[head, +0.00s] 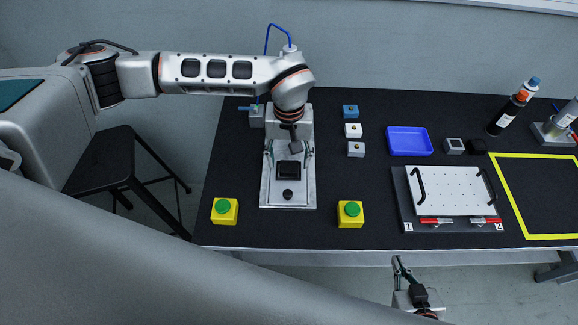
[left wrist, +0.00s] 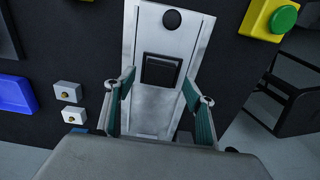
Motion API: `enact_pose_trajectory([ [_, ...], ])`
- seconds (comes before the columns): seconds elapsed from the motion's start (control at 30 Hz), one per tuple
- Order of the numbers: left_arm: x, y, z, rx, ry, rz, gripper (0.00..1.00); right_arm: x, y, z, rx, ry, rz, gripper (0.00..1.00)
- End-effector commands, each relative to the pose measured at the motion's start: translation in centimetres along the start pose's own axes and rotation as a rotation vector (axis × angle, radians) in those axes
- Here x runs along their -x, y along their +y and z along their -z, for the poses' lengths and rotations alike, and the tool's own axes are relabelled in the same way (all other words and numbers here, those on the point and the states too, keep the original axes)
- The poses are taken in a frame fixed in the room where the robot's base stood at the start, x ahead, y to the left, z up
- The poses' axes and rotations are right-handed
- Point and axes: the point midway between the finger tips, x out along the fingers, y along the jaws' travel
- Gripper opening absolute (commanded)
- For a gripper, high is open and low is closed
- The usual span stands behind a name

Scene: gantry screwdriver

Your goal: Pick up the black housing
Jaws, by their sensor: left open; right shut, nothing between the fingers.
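The black housing (head: 288,170) is a dark square piece on the light metal plate of the gantry fixture (head: 267,194). In the left wrist view the housing (left wrist: 161,70) lies ahead of the fingertips, near the middle. My left gripper (head: 290,153) is above the fixture, its two teal-padded fingers spread wide on either side; in the wrist view the gripper (left wrist: 159,86) is open and empty. I cannot tell its exact height above the housing. My right gripper (head: 398,262) is shut and empty, below the table's front edge.
A black knob (head: 288,194) stands on the plate in front of the housing. Yellow boxes with green buttons (head: 225,211) (head: 350,213) flank the fixture. Small button boxes (head: 353,130), a blue tray (head: 409,141), a small black block (head: 476,146) and a white perforated plate (head: 452,190) lie to the right.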

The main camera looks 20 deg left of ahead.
Motion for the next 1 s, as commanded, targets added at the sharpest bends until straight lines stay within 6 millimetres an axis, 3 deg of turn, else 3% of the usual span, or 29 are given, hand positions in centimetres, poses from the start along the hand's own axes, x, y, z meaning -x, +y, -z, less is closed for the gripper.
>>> enact_pose_trajectory([
  [0.17, -1.8, 0.1, -0.1, 0.001, -0.002, -0.001, 0.54, 0.1, 0.0, 0.2, 0.0, 0.001, 0.0, 0.0],
  [0.4, -2.0, 0.1, 0.0, 0.001, -0.001, -0.001, 0.54, 0.1, 0.1, 0.6, 0.001, 0.007, -0.001, 0.0],
  [0.43, -2.0, 0.1, 0.0, 0.001, -0.001, -0.001, 0.52, 0.1, 0.1, 0.6, 0.0, 0.008, -0.001, 0.0],
  [0.6, -2.0, 0.1, 0.0, 0.001, -0.001, -0.001, 0.12, 0.1, 0.1, 0.8, 0.001, 0.011, -0.002, 0.0],
  [1.0, -1.6, 0.1, 0.1, 0.001, 0.001, -0.002, 0.08, 0.0, 0.1, 0.7, 0.001, 0.01, -0.002, 0.0],
])
